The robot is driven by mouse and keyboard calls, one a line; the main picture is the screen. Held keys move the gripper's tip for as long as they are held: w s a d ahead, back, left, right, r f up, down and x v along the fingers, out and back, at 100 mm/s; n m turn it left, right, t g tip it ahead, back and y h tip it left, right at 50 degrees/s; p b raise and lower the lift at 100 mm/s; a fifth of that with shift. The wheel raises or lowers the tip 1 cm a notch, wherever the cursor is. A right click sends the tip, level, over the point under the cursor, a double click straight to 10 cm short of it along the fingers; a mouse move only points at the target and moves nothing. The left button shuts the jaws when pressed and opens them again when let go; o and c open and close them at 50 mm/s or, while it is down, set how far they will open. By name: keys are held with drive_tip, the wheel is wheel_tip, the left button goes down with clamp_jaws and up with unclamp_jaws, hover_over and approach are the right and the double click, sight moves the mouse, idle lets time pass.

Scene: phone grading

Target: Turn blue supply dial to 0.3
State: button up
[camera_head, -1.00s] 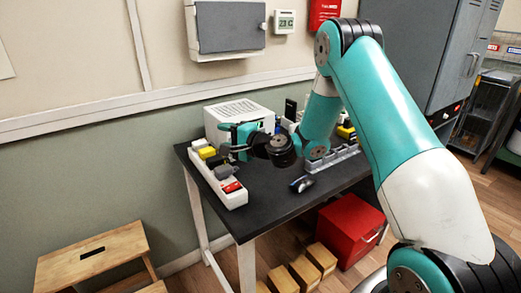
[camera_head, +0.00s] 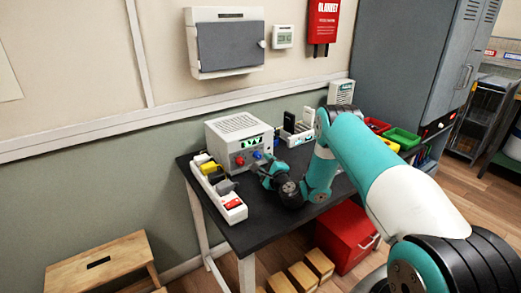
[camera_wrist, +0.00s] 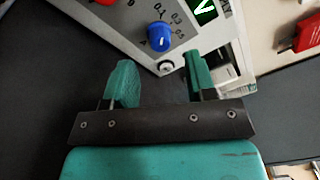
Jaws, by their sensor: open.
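The power supply (camera_head: 228,128) is a pale box at the back left of the dark table, with a green display, a red dial and a blue dial on its front. In the head view my gripper (camera_head: 265,172) is close in front of the panel.
A white power strip (camera_head: 233,208) with plugs and a red switch lies along the table's left edge. Phones in a stand (camera_head: 290,122) are right of the supply. Green bins (camera_head: 402,137) stand farther right. The table's front (camera_head: 262,228) is clear.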

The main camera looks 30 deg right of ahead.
sight(259, 157)
drive_tip(key=shift+w+d+p, duration=0.15)
drive_tip(key=shift+w+p, duration=0.15)
drive_tip(key=shift+w, duration=0.85)
drive_tip(key=shift+w+d+p, duration=0.1)
drive_tip(key=shift+w+p, duration=0.2)
drive_tip(key=shift+w, duration=0.8)
drive_tip(key=shift+c, duration=0.2)
drive_tip(key=c, duration=0.9)
